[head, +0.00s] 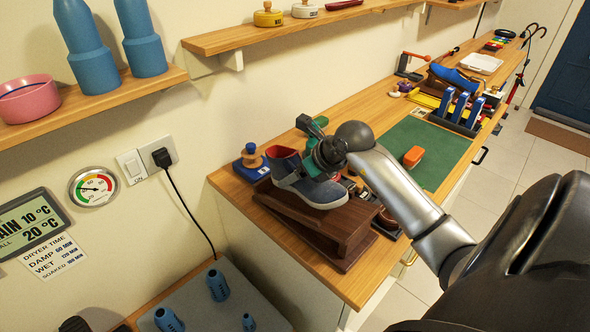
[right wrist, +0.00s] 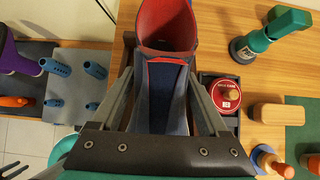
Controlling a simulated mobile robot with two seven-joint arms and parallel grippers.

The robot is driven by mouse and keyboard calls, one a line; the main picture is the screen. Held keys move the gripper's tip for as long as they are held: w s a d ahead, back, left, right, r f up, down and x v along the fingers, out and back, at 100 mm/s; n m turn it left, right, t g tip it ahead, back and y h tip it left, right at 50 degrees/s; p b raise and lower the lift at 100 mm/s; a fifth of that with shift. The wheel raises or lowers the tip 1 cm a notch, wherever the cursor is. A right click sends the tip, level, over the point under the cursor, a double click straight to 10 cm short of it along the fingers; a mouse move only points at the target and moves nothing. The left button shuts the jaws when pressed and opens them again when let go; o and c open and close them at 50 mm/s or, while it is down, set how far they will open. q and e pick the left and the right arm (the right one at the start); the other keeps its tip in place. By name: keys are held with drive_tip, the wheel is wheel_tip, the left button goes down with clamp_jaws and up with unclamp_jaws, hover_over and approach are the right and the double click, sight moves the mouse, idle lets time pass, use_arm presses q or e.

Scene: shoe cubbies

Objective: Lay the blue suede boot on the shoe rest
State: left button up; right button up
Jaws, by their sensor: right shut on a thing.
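The blue suede boot (head: 318,189), with a red lining and pale sole, is over the brown wooden shoe rest (head: 343,229) at the near end of the bench. Its toe points right in the head view. I cannot tell whether the sole touches the rest. My right gripper (head: 318,160) is shut on the boot from above. In the right wrist view the boot (right wrist: 165,85) sits between the two fingers of the gripper (right wrist: 160,92), with its red-lined opening at the top. My left gripper is not in view.
On the bench stand a blue-based item with a knob (head: 252,160), a green bottle-like tool (head: 310,126), a red tin (right wrist: 227,92), and a green mat (head: 440,150) with an orange-brown block (head: 413,156). A grey drying mat with blue pegs (head: 218,284) lies lower left.

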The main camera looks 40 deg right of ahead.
drive_tip(key=shift+s+f+b, duration=0.15)
drive_tip(key=shift+f+b, duration=0.15)
drive_tip(key=shift+f, duration=0.3)
drive_tip(key=o, duration=1.5)
drive_tip(key=p+v, duration=0.1)
drive_tip(key=v, duration=1.4)
drive_tip(key=shift+r+p, duration=0.1)
drive_tip(key=shift+p, duration=0.25)
drive_tip(key=shift+s, duration=0.1)
